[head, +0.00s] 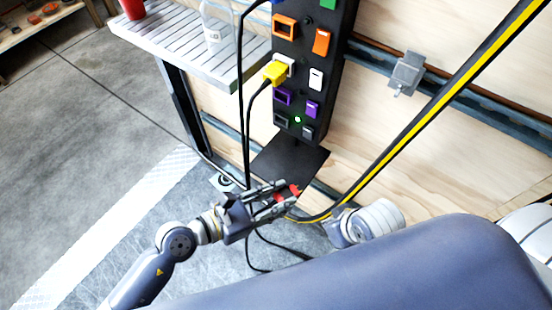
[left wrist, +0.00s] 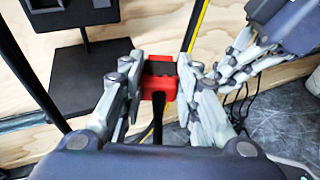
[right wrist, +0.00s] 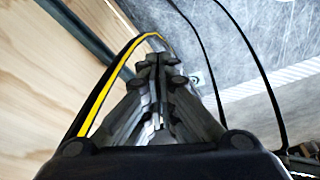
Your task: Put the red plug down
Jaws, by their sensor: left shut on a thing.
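The red plug (left wrist: 159,84) is between the fingers of my left gripper (left wrist: 160,72), which is shut on it. A black cord hangs from the plug. In the head view, bits of red plug (head: 295,190) show between the fingers of the left gripper (head: 284,194), in front of the black plate below the socket panel. My right gripper (right wrist: 158,62) looks shut, with its fingertips together and no plug between them. It is close to the left gripper's right side in the left wrist view (left wrist: 222,78).
The black socket panel (head: 307,95) holds a yellow plug (head: 275,72). The black plate (head: 283,155) below it is bare. A slatted shelf (head: 180,40) at upper left holds a red cup (head: 132,8) and a clear bottle (head: 213,35). A yellow-black strap (head: 430,102) crosses near my right gripper.

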